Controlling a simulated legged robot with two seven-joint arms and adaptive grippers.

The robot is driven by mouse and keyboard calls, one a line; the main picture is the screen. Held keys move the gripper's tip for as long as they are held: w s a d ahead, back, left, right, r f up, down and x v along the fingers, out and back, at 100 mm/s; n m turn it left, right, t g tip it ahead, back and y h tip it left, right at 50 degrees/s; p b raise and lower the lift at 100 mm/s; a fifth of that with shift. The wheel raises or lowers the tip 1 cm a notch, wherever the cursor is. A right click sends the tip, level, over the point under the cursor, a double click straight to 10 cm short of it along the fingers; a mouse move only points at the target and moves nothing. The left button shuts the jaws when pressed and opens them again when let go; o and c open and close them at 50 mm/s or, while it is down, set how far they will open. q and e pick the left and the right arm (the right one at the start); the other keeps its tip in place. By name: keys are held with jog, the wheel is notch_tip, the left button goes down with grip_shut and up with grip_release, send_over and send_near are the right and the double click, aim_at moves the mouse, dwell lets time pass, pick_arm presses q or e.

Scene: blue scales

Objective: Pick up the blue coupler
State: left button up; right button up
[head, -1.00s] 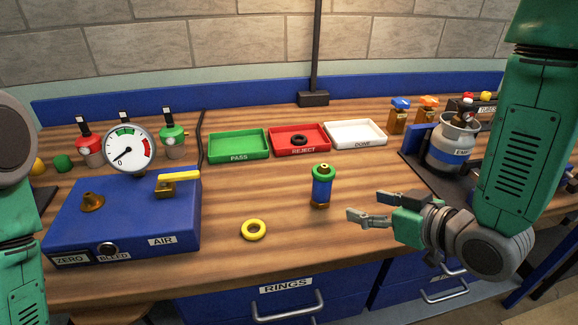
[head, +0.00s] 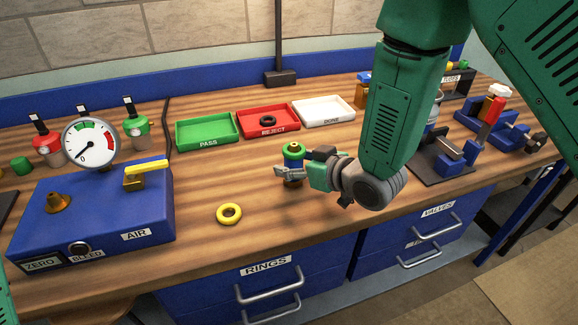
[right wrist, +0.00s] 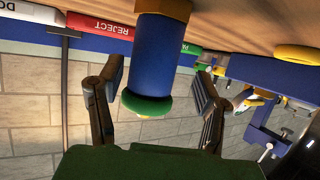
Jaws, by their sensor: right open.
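The blue coupler (head: 292,168) stands upright on the wooden bench, with a green ring and brass tip on top; my right gripper partly hides its body in the head view. In the right wrist view the coupler (right wrist: 158,55) appears upside down, its blue body between the two fingers. My right gripper (head: 282,172) is open, with its fingers reaching to either side of the coupler; it also shows in the right wrist view (right wrist: 158,105). Gaps show between the fingers and the coupler there. My left gripper is not in view.
A yellow ring (head: 229,213) lies on the bench left of the coupler. A green tray (head: 207,143), a red tray (head: 243,124) with a black ring, and a white tray (head: 323,122) stand behind. A blue box (head: 110,218) with a gauge (head: 90,142) is at left.

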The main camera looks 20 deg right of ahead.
jog(key=shift+w+d+f, duration=0.1)
jog(key=shift+w+f, duration=0.2)
jog(key=shift+w, duration=0.25)
jog(key=shift+w+d+f, duration=0.2)
jog(key=shift+w+d, duration=0.05)
jog(key=shift+d, duration=0.05)
jog(key=shift+c, duration=0.9)
jog(key=shift+a+r, duration=0.1)
jog(key=shift+a, duration=0.3)
grip_shut()
jog(key=shift+a+r, duration=0.1)
jog(key=shift+a, duration=0.1)
